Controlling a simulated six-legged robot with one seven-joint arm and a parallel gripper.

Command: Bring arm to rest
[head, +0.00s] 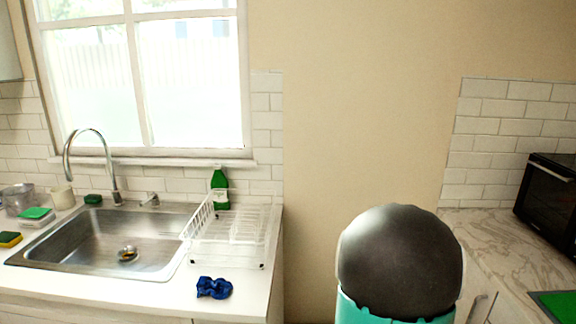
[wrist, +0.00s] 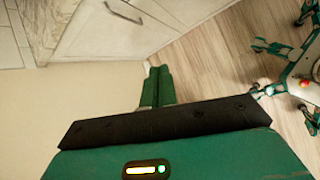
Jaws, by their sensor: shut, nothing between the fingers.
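My gripper (wrist: 159,72) shows in the wrist view, its two green fingers side by side and shut with nothing between them. It points past a pale wall and a cabinet front toward the wood floor. In the head view, a part of my arm with a dark rounded cap and teal body stands at the lower right of centre. The gripper itself is not visible in the head view.
A counter with a steel sink (head: 100,240), a white dish rack (head: 232,236), a green bottle (head: 220,188) and a blue cloth (head: 214,288) is at left. A marble counter (head: 490,232) with a black oven (head: 548,190) is at right. The wrist view shows a cabinet (wrist: 115,30) and bare floor (wrist: 205,65).

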